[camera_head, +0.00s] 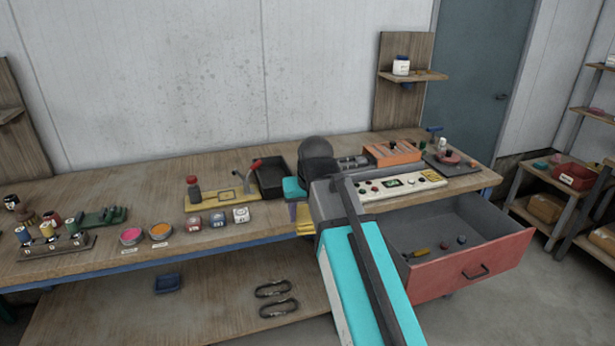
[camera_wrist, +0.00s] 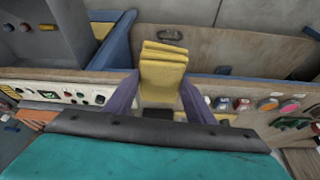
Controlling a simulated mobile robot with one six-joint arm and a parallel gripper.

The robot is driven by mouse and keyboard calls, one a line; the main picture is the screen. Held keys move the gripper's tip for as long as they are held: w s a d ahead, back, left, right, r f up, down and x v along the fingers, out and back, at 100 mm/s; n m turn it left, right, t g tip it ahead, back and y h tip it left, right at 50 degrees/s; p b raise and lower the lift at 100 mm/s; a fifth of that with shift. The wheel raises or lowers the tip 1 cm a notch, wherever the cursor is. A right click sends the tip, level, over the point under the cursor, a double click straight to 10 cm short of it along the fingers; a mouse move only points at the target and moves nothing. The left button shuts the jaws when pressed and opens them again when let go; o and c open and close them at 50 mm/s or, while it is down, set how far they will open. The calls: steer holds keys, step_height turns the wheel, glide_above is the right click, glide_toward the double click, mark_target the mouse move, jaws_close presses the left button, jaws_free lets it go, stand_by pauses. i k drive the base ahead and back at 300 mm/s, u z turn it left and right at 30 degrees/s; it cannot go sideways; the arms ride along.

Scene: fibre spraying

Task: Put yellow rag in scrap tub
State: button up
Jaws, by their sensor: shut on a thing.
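My gripper (camera_wrist: 160,97) is shut on the yellow rag (camera_wrist: 163,72), a folded block between the two fingers in the wrist view. In the head view the rag (camera_head: 304,215) shows as a small yellow patch at the bench's front edge, partly hidden by my arm. A black open tub (camera_head: 272,181) sits on the bench behind and left of my gripper; its right part is hidden. I cannot read a label that tells whether it is the scrap tub. A red bin (camera_head: 573,177) with a white label stands on the right-hand shelf.
An open drawer (camera_head: 481,275) with a red front juts out on the right, holding several small items. A control panel (camera_head: 402,186) lies on the bench above it. Several labelled boxes (camera_head: 218,219) and colour pots (camera_head: 131,236) stand left. A blue tray (camera_head: 167,284) sits on the lower shelf.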

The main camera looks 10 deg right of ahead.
mark_target(274, 181)
steer(key=u, duration=0.3)
steer(key=i, duration=1)
steer(key=z, duration=0.1)
